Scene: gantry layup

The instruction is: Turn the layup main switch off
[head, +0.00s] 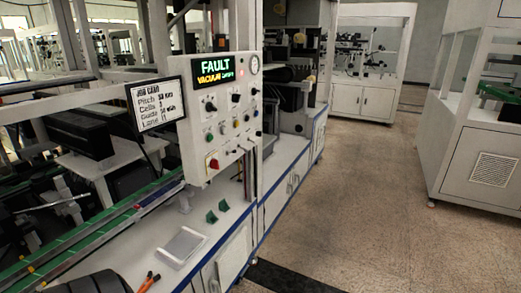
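The white control panel (190,143) stands on a post above the bench, tilted toward me. A red rotary knob (212,163) sits at its lower left on a small yellowish patch; it looks like the main switch, but its label and exact position are too small to read. Above it are several black knobs and coloured buttons, including a green button (209,137). The display (216,68) reads FAULT in green and VACUUM in yellow, with a smaller unclear word.
A job card (157,103) stands left of the panel. A grey tray (180,246), green pieces (217,212) and orange-handled tool (148,282) lie on the bench (150,238). A green-edged rail (88,226) runs left. The floor (350,190) on the right is clear up to a cabinet (480,165).

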